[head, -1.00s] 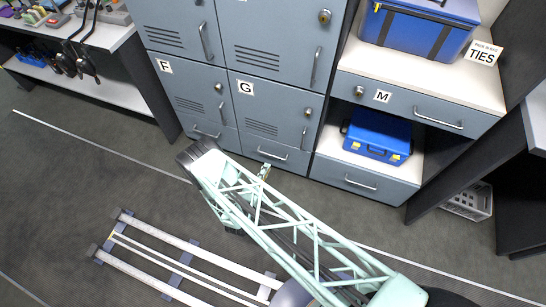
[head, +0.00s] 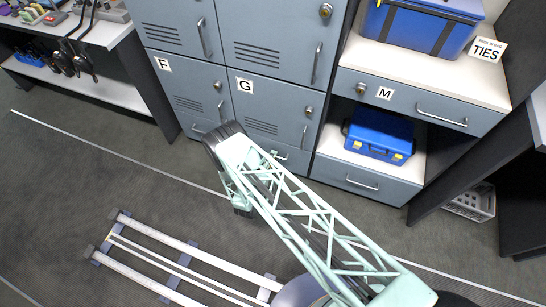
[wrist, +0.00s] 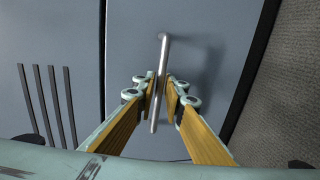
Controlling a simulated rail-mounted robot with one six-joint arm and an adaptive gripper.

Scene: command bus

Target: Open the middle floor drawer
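The middle floor drawer (head: 294,160) is the low blue-grey front under the locker marked G. Its handle is a horizontal metal bar, partly hidden by my arm in the head view. The wrist view shows the drawer front (wrist: 215,55) turned sideways, with the handle (wrist: 162,60) upright in the picture. The drawer looks flush with its cabinet. My gripper (wrist: 161,88) has one finger on each side of the bar. The bar lies between the fingertips, with narrow gaps; contact is not clear.
Right of it is another floor drawer (head: 366,182) below a blue case (head: 378,136), with the M drawer (head: 420,104) above. A metal ladder-like frame (head: 180,262) lies on the floor at left. The carpet (head: 130,195) before the lockers is mostly clear.

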